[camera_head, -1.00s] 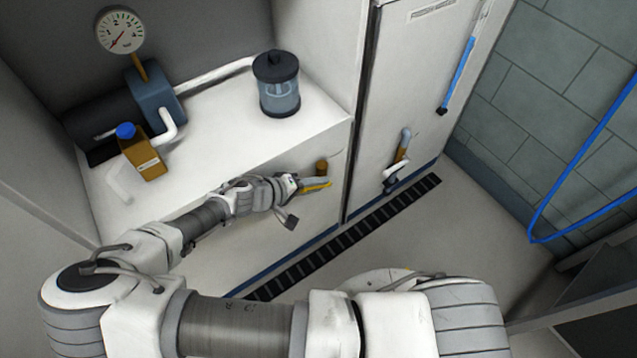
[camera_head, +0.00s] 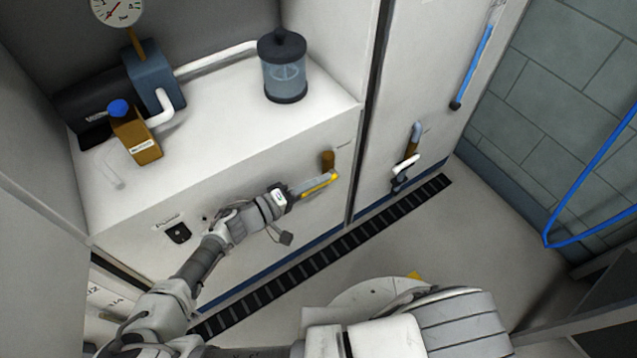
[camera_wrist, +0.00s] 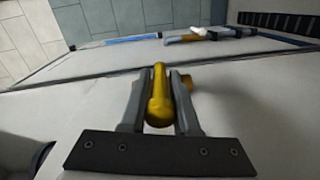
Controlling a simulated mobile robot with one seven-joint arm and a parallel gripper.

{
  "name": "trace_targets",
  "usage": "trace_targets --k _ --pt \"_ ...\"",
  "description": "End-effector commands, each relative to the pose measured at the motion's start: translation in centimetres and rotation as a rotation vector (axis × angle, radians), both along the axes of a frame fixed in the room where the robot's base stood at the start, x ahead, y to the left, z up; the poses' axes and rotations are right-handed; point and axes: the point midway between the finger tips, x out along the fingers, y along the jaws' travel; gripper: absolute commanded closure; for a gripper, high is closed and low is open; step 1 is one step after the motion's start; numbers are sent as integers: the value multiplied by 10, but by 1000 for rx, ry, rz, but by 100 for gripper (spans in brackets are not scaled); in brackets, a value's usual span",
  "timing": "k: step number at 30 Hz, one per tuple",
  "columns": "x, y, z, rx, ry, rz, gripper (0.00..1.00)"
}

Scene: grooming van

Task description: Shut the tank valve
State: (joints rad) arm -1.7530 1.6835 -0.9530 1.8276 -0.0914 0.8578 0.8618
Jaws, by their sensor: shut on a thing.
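The tank valve is a brass-coloured stub (camera_head: 328,161) with a yellow lever handle (camera_head: 322,185) on the front of the white cabinet, right of its middle. The handle runs from near the stub down to the left. My gripper (camera_head: 312,186) reaches it from the left and is shut on the handle. In the wrist view the yellow handle (camera_wrist: 160,100) stands between the two grey fingers, with one finger on each side. The fingers hide part of the handle. The valve body is not clearly seen in the wrist view.
A second valve with a white lever (camera_head: 405,164) is on the panel to the right. A dark floor grate (camera_head: 300,268) runs below the cabinet.

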Motion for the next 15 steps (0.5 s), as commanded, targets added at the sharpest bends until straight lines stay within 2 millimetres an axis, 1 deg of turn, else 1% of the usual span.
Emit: trace_targets --k 8,9,11,12,15 --pt "0 -2 0 -1 -1 -3 100" --pt "0 -2 0 -1 -1 -3 67" --pt "0 -2 0 -1 -1 -3 56" --pt "0 -2 0 -1 -1 -3 49" --pt "0 -1 0 -1 0 -2 49"
